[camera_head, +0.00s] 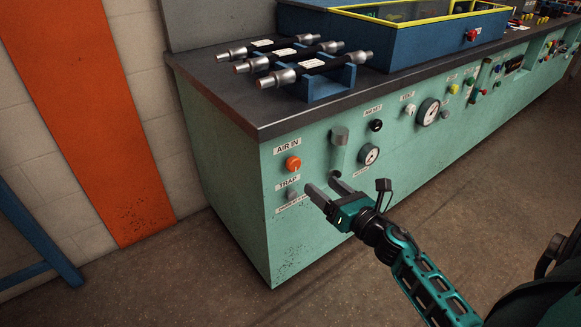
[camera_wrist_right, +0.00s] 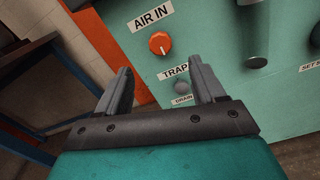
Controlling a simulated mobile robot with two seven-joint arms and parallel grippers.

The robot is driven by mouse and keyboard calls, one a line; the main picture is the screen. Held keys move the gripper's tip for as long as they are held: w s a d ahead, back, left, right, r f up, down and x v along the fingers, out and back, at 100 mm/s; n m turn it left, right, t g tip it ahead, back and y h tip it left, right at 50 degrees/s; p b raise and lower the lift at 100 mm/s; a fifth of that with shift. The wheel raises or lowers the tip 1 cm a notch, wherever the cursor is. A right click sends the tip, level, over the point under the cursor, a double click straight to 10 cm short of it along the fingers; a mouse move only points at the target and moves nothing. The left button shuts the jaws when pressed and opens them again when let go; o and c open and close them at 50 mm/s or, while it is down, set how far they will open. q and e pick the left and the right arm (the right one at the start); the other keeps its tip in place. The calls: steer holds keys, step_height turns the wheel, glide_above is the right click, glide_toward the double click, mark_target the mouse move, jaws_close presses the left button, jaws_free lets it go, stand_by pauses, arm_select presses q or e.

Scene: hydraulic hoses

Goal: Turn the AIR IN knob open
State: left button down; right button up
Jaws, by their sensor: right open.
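The orange AIR IN knob (camera_head: 293,163) sits on the green front panel (camera_head: 245,190) at its left end, under the AIR IN label (camera_head: 287,146). In the right wrist view the knob (camera_wrist_right: 159,43) shows a pale pointer mark and lies beyond and above my fingertips. My right gripper (camera_head: 320,188) is open and empty, with its fingers pointing at the panel, lower right of the knob in the head view. It also shows in the right wrist view (camera_wrist_right: 162,82). Nothing hides the knob. My left gripper is not in view.
A small grey knob (camera_head: 292,193) is below the TRAP label. A grey cylinder (camera_head: 339,136) and a gauge (camera_head: 368,154) are to the right. A blue frame (camera_head: 40,235) stands at the left.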

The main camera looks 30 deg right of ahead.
mark_target(296, 164)
steer(key=w, duration=0.7)
steer(key=w+a, duration=0.1)
steer(key=w, duration=0.3)
steer(key=shift+b, duration=0.3)
steer(key=c, duration=1.1)
steer(key=shift+o, duration=0.2)
steer(key=shift+d+r, duration=0.1)
